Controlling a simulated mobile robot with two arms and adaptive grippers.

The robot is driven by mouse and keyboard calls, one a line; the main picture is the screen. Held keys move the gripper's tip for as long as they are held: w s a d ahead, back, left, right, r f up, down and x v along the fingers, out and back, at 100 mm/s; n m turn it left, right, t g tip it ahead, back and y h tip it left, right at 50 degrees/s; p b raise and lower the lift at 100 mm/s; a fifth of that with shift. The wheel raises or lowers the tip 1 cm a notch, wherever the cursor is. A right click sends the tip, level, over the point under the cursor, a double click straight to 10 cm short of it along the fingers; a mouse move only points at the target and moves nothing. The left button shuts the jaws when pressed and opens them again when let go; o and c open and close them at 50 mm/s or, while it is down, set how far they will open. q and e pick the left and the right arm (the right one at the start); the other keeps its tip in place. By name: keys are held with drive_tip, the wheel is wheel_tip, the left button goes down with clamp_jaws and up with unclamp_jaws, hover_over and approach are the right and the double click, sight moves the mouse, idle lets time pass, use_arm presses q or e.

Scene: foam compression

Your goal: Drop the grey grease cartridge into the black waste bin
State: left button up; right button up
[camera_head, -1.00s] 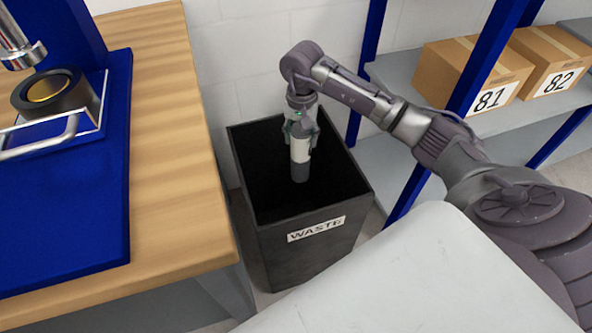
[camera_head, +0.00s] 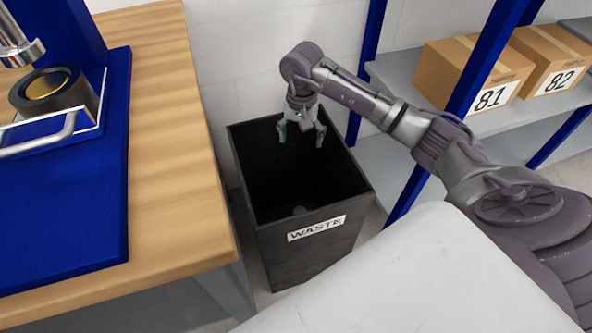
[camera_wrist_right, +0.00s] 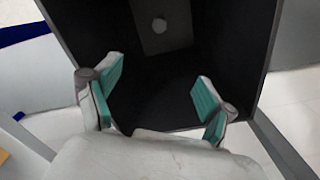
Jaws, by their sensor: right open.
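The black waste bin (camera_head: 262,226), with a white WASTE label, stands on the floor beside the wooden bench. My right gripper (camera_head: 302,138) is above the bin's opening, fingers spread and empty. In the right wrist view its two teal-padded fingers (camera_wrist_right: 160,92) stand apart over the dark inside of the bin (camera_wrist_right: 225,40). My left gripper is not in view.
The wooden bench (camera_head: 175,130) at left carries a blue machine (camera_head: 110,190) with a metal handle and a dark ring-shaped cup (camera_head: 50,92). Shelving with blue posts at right holds cardboard boxes marked 81 (camera_head: 460,65) and 82 (camera_head: 560,52).

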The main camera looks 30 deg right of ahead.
wheel_tip(320, 180, up, 12)
idle(0.5)
idle(0.3)
